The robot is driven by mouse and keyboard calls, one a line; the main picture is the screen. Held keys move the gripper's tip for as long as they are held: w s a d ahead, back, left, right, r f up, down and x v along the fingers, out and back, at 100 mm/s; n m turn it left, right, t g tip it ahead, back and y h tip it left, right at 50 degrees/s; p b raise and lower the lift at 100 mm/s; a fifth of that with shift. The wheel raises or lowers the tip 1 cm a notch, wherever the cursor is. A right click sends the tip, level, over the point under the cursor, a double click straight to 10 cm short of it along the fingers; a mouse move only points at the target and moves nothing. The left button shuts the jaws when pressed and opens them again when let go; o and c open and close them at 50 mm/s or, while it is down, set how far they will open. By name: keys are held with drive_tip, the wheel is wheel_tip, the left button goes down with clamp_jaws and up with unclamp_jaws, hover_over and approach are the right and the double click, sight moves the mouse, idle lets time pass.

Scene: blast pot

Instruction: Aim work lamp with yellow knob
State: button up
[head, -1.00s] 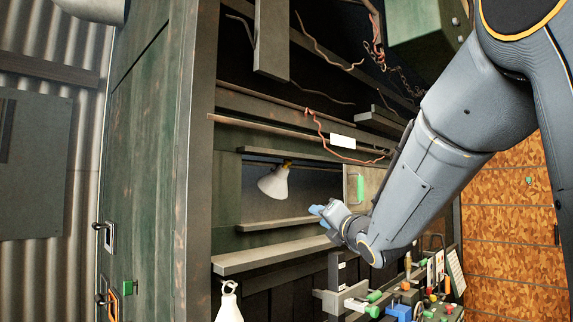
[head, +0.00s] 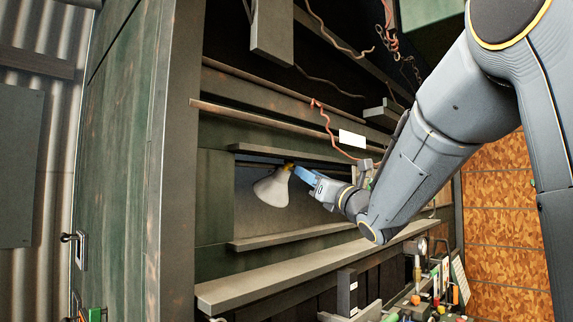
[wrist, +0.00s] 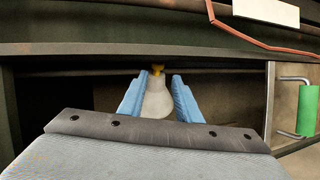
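The work lamp has a white, cone-shaped shade (head: 271,188) that hangs tilted in the recess of the dark green cabinet. Its yellow knob (head: 289,166) sits at the top of the shade, under the upper ledge. In the wrist view the shade (wrist: 157,101) shows between my two blue fingers, with the yellow knob (wrist: 157,69) just past the fingertips. My gripper (head: 297,172) is open, its tips close to the knob from the right. The wrist view shows the gripper (wrist: 157,77) with a gap between its fingers. I cannot tell whether a finger touches the lamp.
Ledges run above and below the recess; the long lower shelf (head: 300,272) juts out. A red cable (head: 326,122) and a white label (head: 352,138) are above my wrist. A green handle (wrist: 307,109) stands to the right. Tools and knobs crowd the lower right.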

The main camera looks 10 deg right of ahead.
sight(291, 164)
drive_tip(key=p+x, duration=0.1)
drive_tip(key=x, duration=0.2)
drive_tip(key=p+x, duration=0.2)
drive_tip(key=x, duration=0.1)
drive_tip(key=p+x, duration=0.1)
drive_tip(key=x, duration=0.3)
drive_tip(key=shift+s+a+r+p, duration=0.1)
drive_tip(key=shift+a+p, duration=0.15)
drive_tip(key=shift+p, duration=0.05)
drive_tip(key=shift+w+a+r, duration=0.15)
drive_tip(key=shift+w+a, duration=0.05)
drive_tip(key=shift+w, duration=0.5)
clamp_jaws()
